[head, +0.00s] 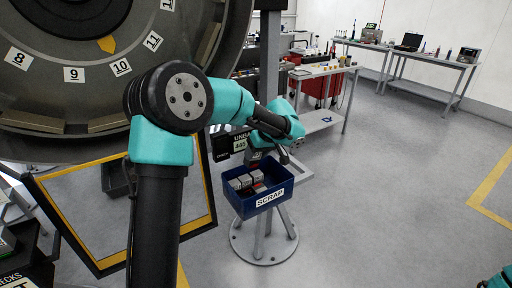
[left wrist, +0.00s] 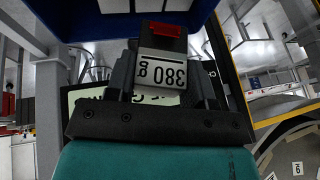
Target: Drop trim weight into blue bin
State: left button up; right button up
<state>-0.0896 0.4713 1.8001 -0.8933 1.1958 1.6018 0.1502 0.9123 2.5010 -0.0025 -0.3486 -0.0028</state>
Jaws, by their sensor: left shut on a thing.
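The blue bin (head: 266,201) labelled SCRAP stands on a grey pedestal and holds several grey blocks and something red. My left gripper (head: 256,156) is at the bin's far side in the head view, partly hidden by my own arm. In the left wrist view my left gripper (left wrist: 162,80) is shut on a trim weight (left wrist: 162,68), a grey block marked 380 g with a dark and red top. The blue bin (left wrist: 85,14) shows beyond the weight in that view. The exact height of the weight over the bin is hard to tell. My right gripper is out of view.
The turbofan (head: 110,85) with numbered marks fills the upper left. A yellow-edged frame (head: 75,238) stands left of the bin. Workbenches (head: 330,70) stand at the back. The floor at right is clear.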

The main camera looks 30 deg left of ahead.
pick_arm(q)
jog(key=shift+f, duration=0.95)
jog(key=o, duration=1.2)
jog(key=shift+o, duration=0.2)
jog(key=v, duration=1.7)
jog(key=shift+r, duration=0.25)
jog(key=shift+d+f, duration=0.1)
